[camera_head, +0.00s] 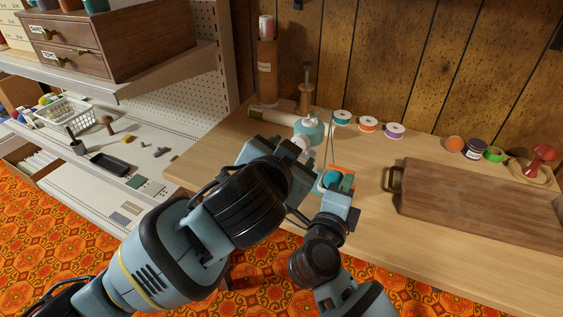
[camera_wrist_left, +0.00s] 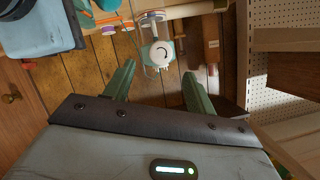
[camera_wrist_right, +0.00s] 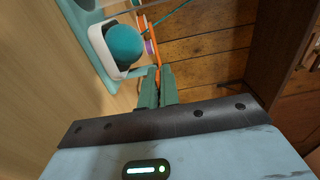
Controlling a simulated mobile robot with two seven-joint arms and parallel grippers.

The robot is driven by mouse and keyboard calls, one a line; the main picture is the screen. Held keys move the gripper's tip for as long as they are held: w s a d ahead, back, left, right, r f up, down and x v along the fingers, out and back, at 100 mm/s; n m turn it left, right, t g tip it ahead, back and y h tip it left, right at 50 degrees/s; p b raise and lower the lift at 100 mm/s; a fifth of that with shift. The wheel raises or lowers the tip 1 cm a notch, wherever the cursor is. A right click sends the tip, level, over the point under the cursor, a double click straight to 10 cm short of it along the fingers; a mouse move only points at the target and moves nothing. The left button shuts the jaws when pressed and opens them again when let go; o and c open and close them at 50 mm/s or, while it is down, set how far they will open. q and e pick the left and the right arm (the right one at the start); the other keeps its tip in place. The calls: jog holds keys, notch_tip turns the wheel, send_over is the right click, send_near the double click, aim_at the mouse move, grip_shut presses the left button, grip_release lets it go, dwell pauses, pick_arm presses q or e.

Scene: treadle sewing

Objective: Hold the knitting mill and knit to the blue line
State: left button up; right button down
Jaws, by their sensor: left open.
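The knitting mill (camera_head: 310,130), teal with a white crank, stands on the wooden table. In the left wrist view its white round part (camera_wrist_left: 162,53) lies beyond and between my left fingertips. My left gripper (camera_wrist_left: 160,72) is open with nothing between its fingers; the arm mostly hides it in the head view. My right gripper (camera_head: 343,184) is low beside the teal yarn ball. In the right wrist view the ball (camera_wrist_right: 123,44) sits in a white-rimmed cup, and the right fingers are closed on a thin orange strip (camera_wrist_right: 157,58). I cannot make out a blue line.
Thread spools (camera_head: 367,124) stand behind, near the panelled wall. A wooden board (camera_head: 480,205) with a dark handle covers the right of the table. White shelves (camera_head: 130,150) are at the left.

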pick_arm(q)
jog(key=v, duration=0.5)
jog(key=shift+s+a+r, duration=0.1)
jog(key=shift+s, duration=0.2)
